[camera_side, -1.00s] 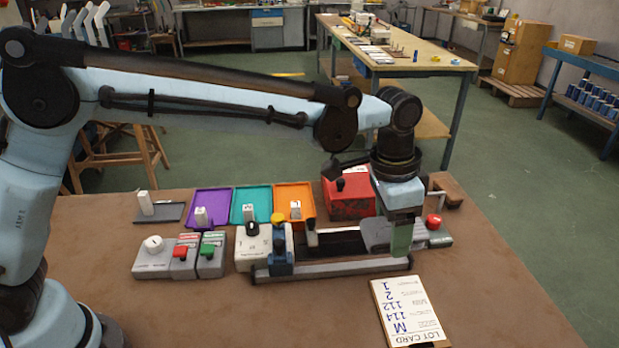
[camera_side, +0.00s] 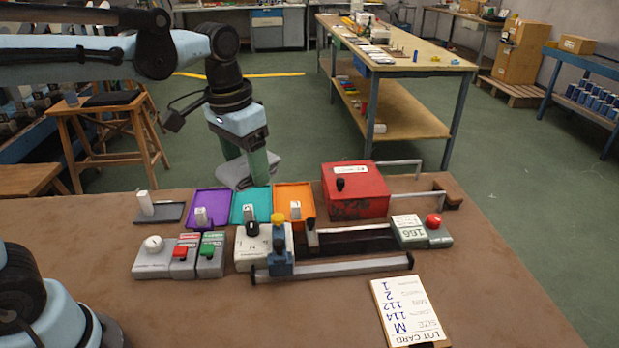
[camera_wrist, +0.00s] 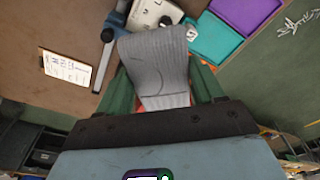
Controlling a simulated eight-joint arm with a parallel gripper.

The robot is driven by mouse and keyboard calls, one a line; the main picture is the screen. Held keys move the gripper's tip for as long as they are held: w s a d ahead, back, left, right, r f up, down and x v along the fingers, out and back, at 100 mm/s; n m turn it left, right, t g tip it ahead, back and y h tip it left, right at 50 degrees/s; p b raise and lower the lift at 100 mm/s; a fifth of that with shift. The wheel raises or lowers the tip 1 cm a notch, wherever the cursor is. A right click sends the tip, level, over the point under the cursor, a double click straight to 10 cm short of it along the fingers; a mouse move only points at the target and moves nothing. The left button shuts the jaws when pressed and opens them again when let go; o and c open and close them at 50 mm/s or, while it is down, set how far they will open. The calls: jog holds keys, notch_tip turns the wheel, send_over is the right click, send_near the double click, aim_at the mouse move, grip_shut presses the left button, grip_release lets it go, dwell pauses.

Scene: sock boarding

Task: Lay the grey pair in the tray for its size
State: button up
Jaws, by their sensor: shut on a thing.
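My gripper (camera_side: 248,160) has green fingers and is shut on the grey pair (camera_side: 240,178), which hangs flat below them. In the side view it shows at the back table edge, above and behind the purple tray (camera_side: 188,209) and the teal tray (camera_side: 236,220). The orange tray (camera_side: 293,190) is to their right. The wrist view shows the ribbed grey pair (camera_wrist: 155,58) between the fingers, with the teal tray (camera_wrist: 212,40) and purple tray (camera_wrist: 243,12) beyond it. Each tray has a white upright tag, too small to read. The lot card (camera_side: 407,310) reads M.
A red box (camera_side: 358,205) with a black knob stands right of the trays. In front are a white dial unit (camera_side: 249,258), a long rail (camera_side: 340,268) with a yellow-knobbed post, and button boxes (camera_side: 160,263). A grey unit (camera_side: 410,232) reads 166.

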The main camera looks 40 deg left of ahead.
aim_at(218, 166)
jog(key=shift+s+a+n, duration=0.5)
jog(key=shift+s+a, duration=0.5)
jog(key=shift+a, duration=0.1)
jog(key=shift+s+a+n, duration=0.35)
jog(key=shift+s+n, duration=0.4)
jog(key=shift+n, duration=0.45)
jog(key=s+a+f+n+g, duration=0.1)
jog(key=s+a+f+n, duration=0.1)
jog(key=s+n, duration=0.6)
jog(key=s+a+f+n+g, duration=0.1)
jog(key=s+f+n, duration=0.2)
jog(key=s+n, duration=0.5)
jog(key=n, duration=1.3)
jog(key=shift+a+f+n+g+y, duration=0.3)
jog(key=shift+a+n+g, duration=0.05)
jog(key=shift+n+g, duration=0.05)
jog(key=s+n, duration=0.1)
jog(key=f+n, duration=0.1)
jog(key=n, duration=0.1)
jog(key=shift+s+n, duration=0.3)
jog(key=shift+s, duration=0.05)
jog(key=s+a+f, duration=0.2)
jog(key=a, duration=0.1)
jog(key=s+a+f, duration=0.2)
jog(key=a, duration=0.2)
jog(key=s+a+f, duration=0.1)
jog(key=a+f, duration=0.2)
jog(key=shift+s+a, duration=0.15)
jog(key=shift+s, duration=0.25)
jog(key=shift+f, duration=2)
